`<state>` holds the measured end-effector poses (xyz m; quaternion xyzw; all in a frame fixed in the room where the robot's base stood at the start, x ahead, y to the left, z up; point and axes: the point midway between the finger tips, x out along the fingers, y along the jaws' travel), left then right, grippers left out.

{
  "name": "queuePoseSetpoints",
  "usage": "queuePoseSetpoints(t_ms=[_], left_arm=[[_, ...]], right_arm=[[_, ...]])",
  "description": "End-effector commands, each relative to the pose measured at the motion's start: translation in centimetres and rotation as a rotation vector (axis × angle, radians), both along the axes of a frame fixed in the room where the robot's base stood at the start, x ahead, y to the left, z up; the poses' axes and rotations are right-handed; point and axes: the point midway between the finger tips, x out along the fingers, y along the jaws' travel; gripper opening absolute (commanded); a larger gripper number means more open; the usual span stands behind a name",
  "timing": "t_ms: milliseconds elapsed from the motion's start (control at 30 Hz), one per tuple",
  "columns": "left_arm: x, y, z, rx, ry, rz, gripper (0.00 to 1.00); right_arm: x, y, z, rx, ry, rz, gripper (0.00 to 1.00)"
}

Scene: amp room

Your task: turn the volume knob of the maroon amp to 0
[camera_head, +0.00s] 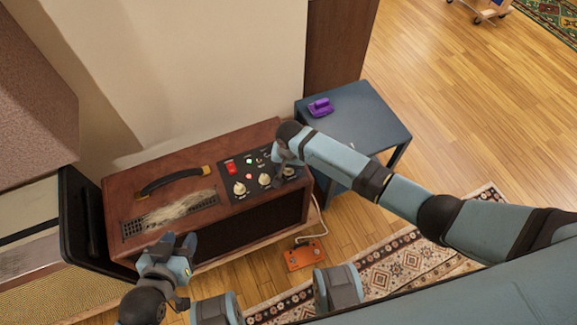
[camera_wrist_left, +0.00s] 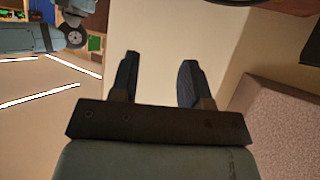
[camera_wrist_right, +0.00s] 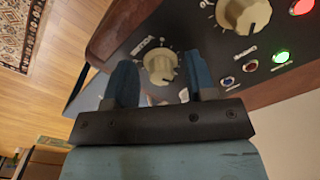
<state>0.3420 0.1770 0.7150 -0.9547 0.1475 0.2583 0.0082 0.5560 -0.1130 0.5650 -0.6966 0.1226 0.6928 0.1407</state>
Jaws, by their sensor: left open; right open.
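The maroon amp (camera_head: 225,240) stands on a low stand by the wall. Its black control panel (camera_head: 262,160) carries a red switch, small lights and cream knobs. One knob (camera_head: 240,188) and a middle knob (camera_head: 264,180) show clearly; a third sits by my right gripper (camera_head: 284,160). In the right wrist view a cream knob (camera_wrist_right: 160,66) lies between the open fingers of my right gripper (camera_wrist_right: 160,80); contact cannot be told. Another knob (camera_wrist_right: 243,14) is further up. My left gripper (camera_head: 179,244) is open and empty before the amp's front left.
A dark blue side table (camera_head: 365,125) with a purple object (camera_head: 320,107) stands right of the amp. An orange pedal (camera_head: 305,255) lies on the floor near a patterned rug (camera_head: 400,262). Another black-edged amp (camera_head: 75,210) stands close on the left.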

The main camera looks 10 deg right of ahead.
Motion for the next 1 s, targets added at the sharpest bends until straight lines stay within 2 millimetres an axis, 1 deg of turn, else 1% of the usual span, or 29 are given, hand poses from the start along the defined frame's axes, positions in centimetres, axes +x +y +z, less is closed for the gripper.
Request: queuePoseSetpoints(t_ms=[33, 67, 100, 167, 200, 233, 267, 467, 667, 800, 1000], left_arm=[[0.0, 0.0, 0.0, 0.0, 0.0, 0.0, 0.43], [0.0, 0.0, 0.0, 0.0, 0.0, 0.0, 0.43], [0.0, 0.0, 0.0, 0.0, 0.0, 0.0, 0.43], [0.0, 0.0, 0.0, 0.0, 0.0, 0.0, 0.43], [0.0, 0.0, 0.0, 0.0, 0.0, 0.0, 0.43], [0.0, 0.0, 0.0, 0.001, 0.0, 0.0, 0.43], [0.0, 0.0, 0.0, 0.001, 0.0, 0.0, 0.43], [0.0, 0.1, 0.1, 0.002, 0.001, 0.0, 0.43], [-0.1, 0.2, 0.6, 0.011, 0.007, 0.002, 0.43], [-0.1, 0.5, 1.2, 0.023, 0.013, 0.003, 0.43], [-0.5, 0.6, 1.3, 0.025, 0.042, 0.009, 0.43]], right_arm=[[0.0, 0.0, 0.0, 0.0, 0.0, 0.0, 0.5], [0.0, 0.0, 0.0, 0.0, 0.0, 0.0, 0.44], [0.0, 0.0, 0.0, 0.0, 0.0, 0.0, 0.34], [0.0, 0.0, 0.0, 0.0, 0.0, 0.0, 0.21], [0.0, 0.0, 0.0, 0.0, 0.0, 0.0, 0.11], [0.0, 0.0, 0.0, 0.0, 0.0, 0.0, 0.04], [0.0, 0.0, 0.0, 0.0, 0.0, 0.0, 0.01], [0.0, 0.0, 0.1, 0.0, 0.001, 0.008, 0.01], [-0.1, 0.0, 0.3, -0.001, 0.003, 0.067, 0.01], [-0.1, 0.0, 0.5, 0.0, 0.003, 0.153, 0.01], [-0.1, -0.1, 0.5, -0.001, 0.004, 0.325, 0.01]])
